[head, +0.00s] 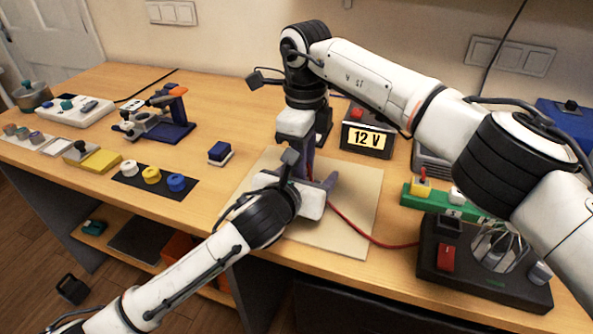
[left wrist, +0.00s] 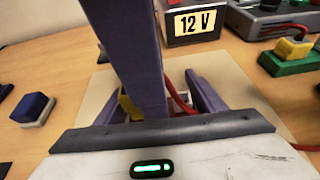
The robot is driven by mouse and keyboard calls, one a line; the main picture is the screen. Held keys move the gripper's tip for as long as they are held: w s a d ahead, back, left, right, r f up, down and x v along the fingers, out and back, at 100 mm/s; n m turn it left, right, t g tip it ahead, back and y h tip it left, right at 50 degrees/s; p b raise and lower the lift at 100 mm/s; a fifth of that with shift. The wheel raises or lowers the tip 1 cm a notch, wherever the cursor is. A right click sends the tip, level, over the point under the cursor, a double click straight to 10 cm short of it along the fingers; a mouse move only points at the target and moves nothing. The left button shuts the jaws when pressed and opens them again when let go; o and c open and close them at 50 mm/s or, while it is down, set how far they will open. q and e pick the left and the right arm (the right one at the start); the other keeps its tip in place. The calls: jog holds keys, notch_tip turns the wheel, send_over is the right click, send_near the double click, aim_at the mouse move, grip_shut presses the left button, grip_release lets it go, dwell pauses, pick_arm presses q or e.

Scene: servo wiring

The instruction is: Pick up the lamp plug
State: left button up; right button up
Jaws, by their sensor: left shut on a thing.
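The lamp (head: 500,250) with a wire cage stands on a dark base at the right in the head view. Its red cable (head: 360,232) runs left to my grippers and also shows in the left wrist view (left wrist: 177,92). My left gripper (head: 318,180) is low over the pale mat, shut on the lamp plug, which is mostly hidden. A small yellow piece (left wrist: 131,107) shows beside its left finger; I cannot tell if it is the plug. My right gripper (head: 308,160) points down at the same spot, close to the left fingers; its fingertips are hidden.
The pale mat (head: 350,235) lies beneath the grippers. The 12 V box (head: 368,138) stands behind them. A green block (head: 425,201) with coloured pieces is at the right. A blue-and-white block (head: 220,153) and a dark strip of coloured spools (head: 182,191) lie left. Table between is clear.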

jog(key=shift+c, duration=1.3)
jog(key=shift+r, duration=0.15)
notch_tip(320, 180, up, 10)
jog(key=shift+f, duration=0.1)
pick_arm(q)
jog(key=o, duration=1.2)
